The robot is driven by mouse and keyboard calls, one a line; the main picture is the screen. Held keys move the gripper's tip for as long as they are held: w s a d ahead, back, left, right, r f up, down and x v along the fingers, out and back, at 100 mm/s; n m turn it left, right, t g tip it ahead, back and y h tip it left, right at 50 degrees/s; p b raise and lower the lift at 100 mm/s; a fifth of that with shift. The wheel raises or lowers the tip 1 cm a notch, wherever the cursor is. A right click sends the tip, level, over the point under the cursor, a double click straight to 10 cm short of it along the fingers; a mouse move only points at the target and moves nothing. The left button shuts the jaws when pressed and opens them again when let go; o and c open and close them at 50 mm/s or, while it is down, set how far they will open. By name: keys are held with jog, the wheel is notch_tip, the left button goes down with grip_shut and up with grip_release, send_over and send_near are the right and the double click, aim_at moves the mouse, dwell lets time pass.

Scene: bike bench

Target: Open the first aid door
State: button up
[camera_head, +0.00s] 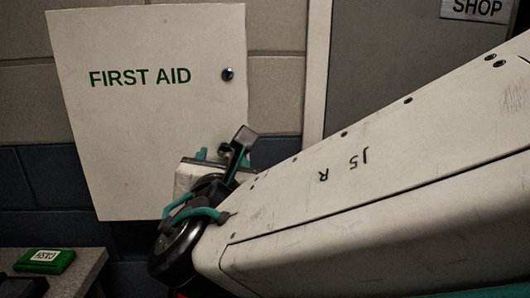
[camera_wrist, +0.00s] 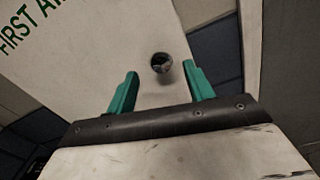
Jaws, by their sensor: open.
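The first aid door (camera_head: 150,130) is a pale panel with green "FIRST AID" lettering on the wall, at the upper left of the head view. It appears shut. A small round dark knob (camera_head: 227,74) sits near its right edge. In the wrist view the knob (camera_wrist: 161,62) is shiny and lies just beyond the fingertips, between them sideways. My gripper (camera_wrist: 157,82) has two green fingers spread apart with nothing between them. In the head view my gripper (camera_head: 222,150) is below the knob, in front of the door's lower right part, and my arm hides some of it.
A grey bench top (camera_head: 88,270) at the lower left holds a green box labelled "CASH" (camera_head: 46,261) and a dark object (camera_head: 24,287). A grey door (camera_head: 385,60) with a "SHOP" sign (camera_head: 477,9) stands to the right. Block wall surrounds the first aid door.

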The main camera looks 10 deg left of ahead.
aim_at(225, 152)
jog(key=shift+x, duration=1.85)
